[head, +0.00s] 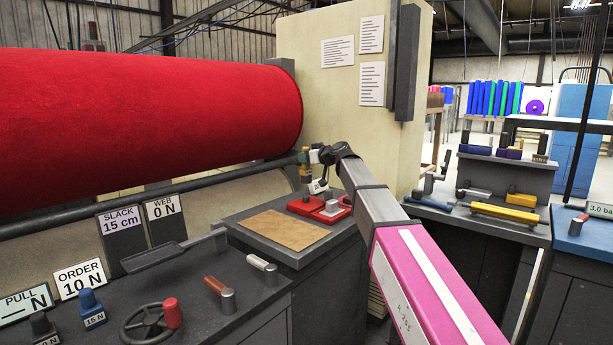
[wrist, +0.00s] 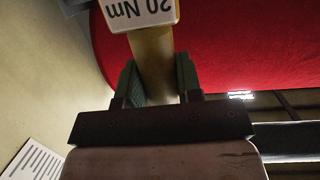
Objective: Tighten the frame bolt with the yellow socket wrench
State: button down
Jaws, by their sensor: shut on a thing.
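My gripper (head: 313,158) is at the end of my arm, above a red tray (head: 333,217) on the dark cabinet. In the wrist view my gripper (wrist: 157,78) has its two dark fingers on either side of a yellow shaft, the yellow socket wrench (wrist: 150,48). The wrench carries a white label reading 20 Nm, upside down in that view. In the head view the wrench (head: 305,168) is a small yellowish upright piece beside the gripper, in front of the pale machine frame. I cannot make out the frame bolt or whether the wrench touches anything.
A large red felt roll (head: 140,120) fills the left. A brown board (head: 283,229) lies on the cabinet left of the tray. In front is a console with a handwheel (head: 140,322) and levers. A bench at right holds a yellow bar (head: 505,212) and other tools.

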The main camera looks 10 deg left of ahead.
aim_at(309, 173)
jog(key=shift+f, duration=0.2)
dwell(0.3)
jog(key=shift+f, duration=2.6)
jog(key=shift+f, duration=0.4)
jog(key=shift+r, duration=3.55)
